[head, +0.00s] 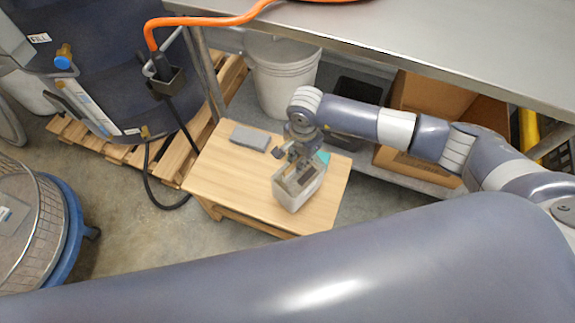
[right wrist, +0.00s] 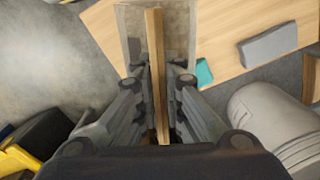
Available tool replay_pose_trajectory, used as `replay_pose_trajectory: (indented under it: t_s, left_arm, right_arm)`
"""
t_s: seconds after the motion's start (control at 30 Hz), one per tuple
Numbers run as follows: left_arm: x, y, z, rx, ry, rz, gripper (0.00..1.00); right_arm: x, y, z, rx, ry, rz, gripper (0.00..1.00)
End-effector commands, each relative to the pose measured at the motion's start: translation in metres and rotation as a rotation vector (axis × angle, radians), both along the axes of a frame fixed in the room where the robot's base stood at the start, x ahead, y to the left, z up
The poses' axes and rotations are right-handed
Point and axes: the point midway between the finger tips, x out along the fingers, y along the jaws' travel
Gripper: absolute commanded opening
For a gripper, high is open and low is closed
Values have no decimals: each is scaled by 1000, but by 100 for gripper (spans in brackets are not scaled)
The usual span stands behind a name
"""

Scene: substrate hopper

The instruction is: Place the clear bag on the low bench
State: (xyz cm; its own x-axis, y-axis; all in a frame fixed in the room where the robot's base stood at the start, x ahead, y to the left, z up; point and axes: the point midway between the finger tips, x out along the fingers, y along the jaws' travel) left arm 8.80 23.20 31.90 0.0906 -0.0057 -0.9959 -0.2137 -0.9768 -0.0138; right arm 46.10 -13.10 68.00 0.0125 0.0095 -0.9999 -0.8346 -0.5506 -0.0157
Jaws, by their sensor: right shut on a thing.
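The clear bag (head: 298,188) is a see-through, box-shaped pouch with a brown strip along its top. In the head view it is over the right part of the low wooden bench (head: 228,180); whether its base touches the top I cannot tell. My right gripper (head: 298,163) is above it, shut on its top strip. In the right wrist view the bag (right wrist: 179,32) hangs beyond the fingers (right wrist: 158,85), with the strip between them and the bench (right wrist: 222,30) behind. My left gripper is out of view.
A grey block (head: 250,137) lies at the bench's back left, and a teal piece (head: 322,157) is beside the bag. A white bucket (head: 280,75) and cardboard box (head: 395,163) stand behind, under a steel table (head: 440,45). The bench's left front is clear.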

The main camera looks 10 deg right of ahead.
Motion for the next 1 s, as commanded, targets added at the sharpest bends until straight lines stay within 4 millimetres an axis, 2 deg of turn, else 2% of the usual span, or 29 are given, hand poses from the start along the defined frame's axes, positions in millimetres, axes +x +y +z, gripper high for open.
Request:
replay_pose_trajectory:
  t_s: [0.17,0.4,0.77,0.8,0.87,1.0]
  left_arm:
    - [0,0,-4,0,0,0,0]
    - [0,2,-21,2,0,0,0]
    - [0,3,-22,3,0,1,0]
    - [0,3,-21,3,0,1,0]
    - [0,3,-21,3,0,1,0]
    - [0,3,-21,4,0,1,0]
  right_arm:
    - [3,-1,-5,5,-4,1,0]
    - [2,0,-33,6,-3,1,0]
    - [3,-1,-35,4,-4,1,0]
    - [1,-2,-36,1,1,1,18]
    - [1,-2,-36,1,1,1,29]
    - [1,-2,-36,1,1,1,29]
